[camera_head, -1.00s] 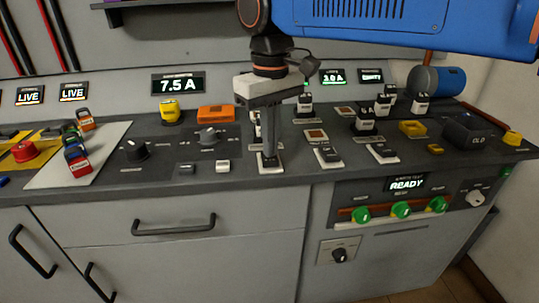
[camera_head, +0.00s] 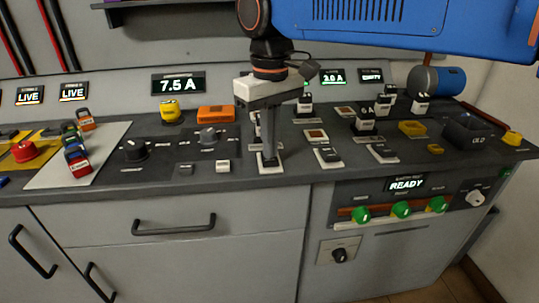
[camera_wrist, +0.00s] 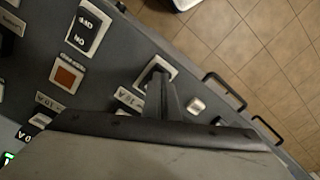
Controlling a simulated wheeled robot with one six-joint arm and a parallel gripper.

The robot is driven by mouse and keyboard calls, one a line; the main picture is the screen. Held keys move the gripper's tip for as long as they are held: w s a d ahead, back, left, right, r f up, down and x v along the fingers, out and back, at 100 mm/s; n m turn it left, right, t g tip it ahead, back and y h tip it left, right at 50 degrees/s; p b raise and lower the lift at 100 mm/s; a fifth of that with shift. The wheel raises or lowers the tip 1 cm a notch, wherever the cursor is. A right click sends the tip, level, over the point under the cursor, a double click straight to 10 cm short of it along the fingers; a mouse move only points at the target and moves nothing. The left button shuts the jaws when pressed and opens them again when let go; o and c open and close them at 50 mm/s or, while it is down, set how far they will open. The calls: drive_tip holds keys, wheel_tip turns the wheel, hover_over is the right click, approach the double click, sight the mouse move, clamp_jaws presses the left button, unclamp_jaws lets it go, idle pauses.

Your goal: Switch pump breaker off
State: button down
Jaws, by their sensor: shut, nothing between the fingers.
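My gripper (camera_head: 270,157) is shut and empty, pointing down at the front of the console. Its fingertips are at a dark rocker switch on a pale plate (camera_head: 271,169), and they hide most of the switch. In the wrist view my gripper (camera_wrist: 157,82) covers part of the same plate (camera_wrist: 158,64); I cannot tell whether it touches the rocker or which way the rocker is tipped. Two similar rocker switches, a middle one (camera_head: 328,154) and a right one (camera_head: 382,152), stand to the right. No label legible here names the pump breaker.
A display (camera_head: 178,84) reads 7.5 A. Black blocks (camera_head: 366,121) stand behind the right switches. Green knobs (camera_head: 401,209) line the front panel under a READY display (camera_head: 406,184).

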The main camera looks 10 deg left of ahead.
drive_tip(key=shift+f, duration=0.5)
idle(0.3)
wheel_tip(320, 180, up, 7)
idle(1.0)
drive_tip(key=d+f+m+t+y, duration=0.1)
drive_tip(key=d+f+m, duration=0.15)
drive_tip(key=d, duration=0.85)
drive_tip(key=d+f+m+t, duration=0.15)
drive_tip(key=d+f, duration=0.25)
drive_tip(key=d, duration=0.8)
drive_tip(key=s+d+f+m+t, duration=0.1)
drive_tip(key=s+d+f+m, duration=0.2)
drive_tip(key=s+d+f, duration=0.2)
drive_tip(key=s+d+f+m+t+h, duration=0.1)
drive_tip(key=s+d+f+m, duration=0.2)
drive_tip(key=d+f, duration=0.7)
drive_tip(key=shift+s+d+f, duration=0.35)
drive_tip(key=shift+s+d, duration=0.75)
drive_tip(key=shift+s, duration=0.1)
